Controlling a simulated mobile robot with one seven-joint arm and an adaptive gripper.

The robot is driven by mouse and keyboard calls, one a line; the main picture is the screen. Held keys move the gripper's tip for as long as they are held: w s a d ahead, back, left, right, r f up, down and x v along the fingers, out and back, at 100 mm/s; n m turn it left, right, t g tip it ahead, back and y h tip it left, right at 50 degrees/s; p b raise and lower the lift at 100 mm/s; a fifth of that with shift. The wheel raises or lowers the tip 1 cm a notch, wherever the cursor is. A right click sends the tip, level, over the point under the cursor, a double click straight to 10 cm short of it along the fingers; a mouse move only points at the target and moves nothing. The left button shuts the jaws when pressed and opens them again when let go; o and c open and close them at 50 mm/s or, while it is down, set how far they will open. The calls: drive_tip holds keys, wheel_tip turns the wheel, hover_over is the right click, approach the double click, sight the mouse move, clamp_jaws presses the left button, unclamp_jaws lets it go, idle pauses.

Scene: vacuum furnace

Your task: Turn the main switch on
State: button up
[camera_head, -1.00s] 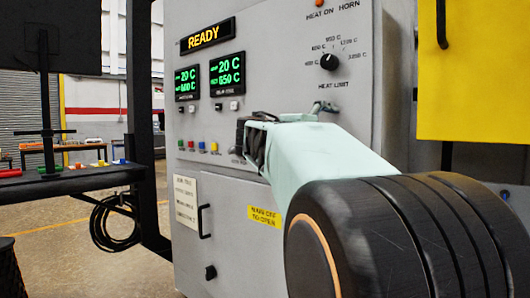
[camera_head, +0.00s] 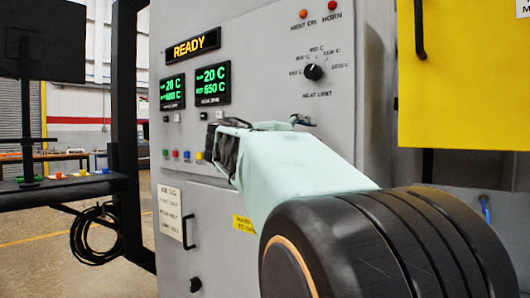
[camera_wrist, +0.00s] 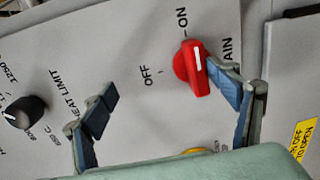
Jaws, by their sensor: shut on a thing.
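The main switch is a red knob (camera_wrist: 190,70) on the grey panel in the wrist view. Its white mark points roughly toward ON; OFF is printed to its left. The right finger lies against the knob's right side. The left finger shows farther left, with panel visible between it and the knob. In the head view my gripper (camera_head: 224,142) is at the panel face and the red knob is hidden behind it.
The heat limit dial (camera_head: 313,72) is up and right of my gripper. Displays (camera_head: 212,84) and small coloured buttons (camera_head: 187,155) are to its left. A yellow panel (camera_head: 463,75) stands out at right. A door handle (camera_head: 188,231) sits below left.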

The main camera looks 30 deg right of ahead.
drive_tip(key=shift+s+a+r, duration=0.15)
drive_tip(key=shift+a+r, duration=0.2)
drive_tip(key=shift+r, duration=0.3)
drive_tip(key=shift+s+a+r, duration=0.1)
drive_tip(key=shift+a+r, duration=0.2)
drive_tip(key=shift+r, duration=0.3)
drive_tip(key=shift+c, duration=0.2)
drive_tip(key=shift+s+a+r+h, duration=0.15)
drive_tip(key=shift+s+a+r, duration=0.05)
drive_tip(key=shift+s+a, duration=0.25)
drive_tip(key=shift+s+a+r+h, duration=0.15)
drive_tip(key=shift+s+a, duration=0.15)
drive_tip(key=shift+a, duration=0.25)
drive_tip(key=c, duration=0.8)
drive_tip(key=f+v, duration=0.1)
drive_tip(key=v, duration=0.6)
drive_tip(key=shift+d+f, duration=0.1)
drive_tip(key=shift+f, duration=0.15)
